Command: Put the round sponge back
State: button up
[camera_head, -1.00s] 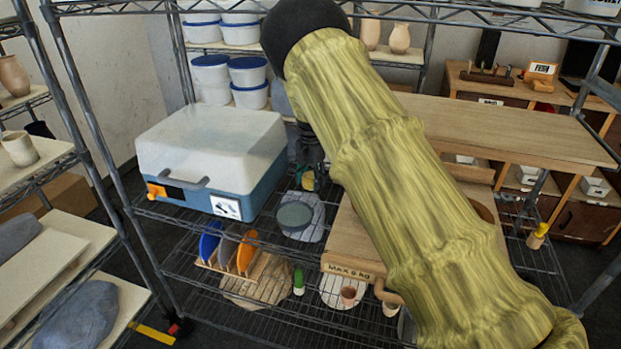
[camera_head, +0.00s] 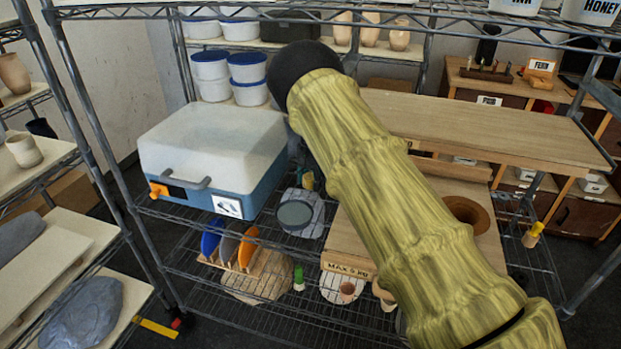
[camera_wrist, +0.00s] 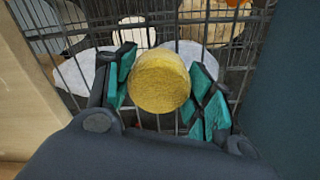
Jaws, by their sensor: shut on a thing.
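The round yellow sponge (camera_wrist: 161,81) is between the teal-padded fingers of my gripper (camera_wrist: 165,86) in the wrist view. My gripper is shut on it and holds it above the wire shelf. In the head view, my gripper is mostly hidden behind my sleeved arm. A small yellowish patch (camera_head: 307,181) shows left of the arm, probably the sponge. A grey round dish (camera_head: 295,214) sits on a pale slab just below that patch.
A white and blue box (camera_head: 213,158) stands to the left on the shelf. A wooden stand with a round hole (camera_head: 350,242) is to the right. Shelf posts (camera_head: 85,120) and the upper wire shelf bound the space.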

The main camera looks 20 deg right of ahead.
aim_at(310, 177)
jog(key=shift+f, duration=0.15)
jog(key=o, duration=1.1)
jog(key=shift+c, duration=0.2)
jog(key=shift+r, duration=0.2)
jog(key=shift+r+b, duration=1.15)
jog(key=shift+r, duration=2.6)
